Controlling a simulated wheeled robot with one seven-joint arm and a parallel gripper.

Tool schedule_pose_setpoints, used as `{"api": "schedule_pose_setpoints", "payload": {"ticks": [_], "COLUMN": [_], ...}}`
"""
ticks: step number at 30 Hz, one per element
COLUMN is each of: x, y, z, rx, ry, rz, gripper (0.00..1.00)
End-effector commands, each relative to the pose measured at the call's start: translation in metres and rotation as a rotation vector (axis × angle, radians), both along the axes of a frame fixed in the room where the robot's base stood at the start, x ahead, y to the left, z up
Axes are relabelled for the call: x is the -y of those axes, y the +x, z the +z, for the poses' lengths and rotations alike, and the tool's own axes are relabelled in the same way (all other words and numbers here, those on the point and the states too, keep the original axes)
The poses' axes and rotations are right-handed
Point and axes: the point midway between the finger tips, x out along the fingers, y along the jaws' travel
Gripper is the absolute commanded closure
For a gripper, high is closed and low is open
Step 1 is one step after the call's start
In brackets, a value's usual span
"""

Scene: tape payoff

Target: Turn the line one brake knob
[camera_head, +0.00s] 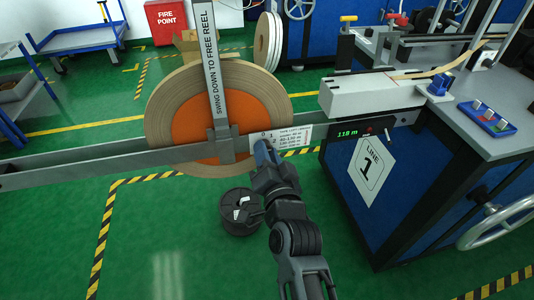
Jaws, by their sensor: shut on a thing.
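My gripper (263,150) reaches up from the bottom and is shut at the front of the grey rail (100,157), just left of a white printed label plate (295,136). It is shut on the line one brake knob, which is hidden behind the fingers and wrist. Scale figures 0, 1 and 2 show above and right of the fingers. The knob's pointer and exact setting cannot be made out. Behind the rail is a large tape reel (165,108) with an orange centre. A grey upright arm (212,75) marked "SWING DOWN TO FREE REEL" stands in front of the reel.
A blue machine (335,175) with a "LINE 1" sign (371,172) and a green "118 m" display (347,134) stands at right. A handwheel (500,222) juts from its side.

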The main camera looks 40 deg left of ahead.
Motion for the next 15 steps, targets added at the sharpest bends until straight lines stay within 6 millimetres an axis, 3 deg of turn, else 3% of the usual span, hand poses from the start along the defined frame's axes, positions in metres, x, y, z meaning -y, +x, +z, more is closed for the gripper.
{"api": "schedule_pose_setpoints", "payload": {"ticks": [5, 6, 13, 15], "x": [0.0006, 0.0007, 0.0003, 0.0003], "y": [0.0003, 0.0003, 0.0002, 0.0002], "z": [-0.0009, -0.0009, -0.0005, -0.0004], "rx": [0.000, 0.000, 0.000, 0.000], "ry": [-0.002, -0.002, -0.001, -0.001], "rz": [-0.001, -0.001, -0.001, -0.001], "gripper": [1.00, 0.68, 0.46, 0.45]}}
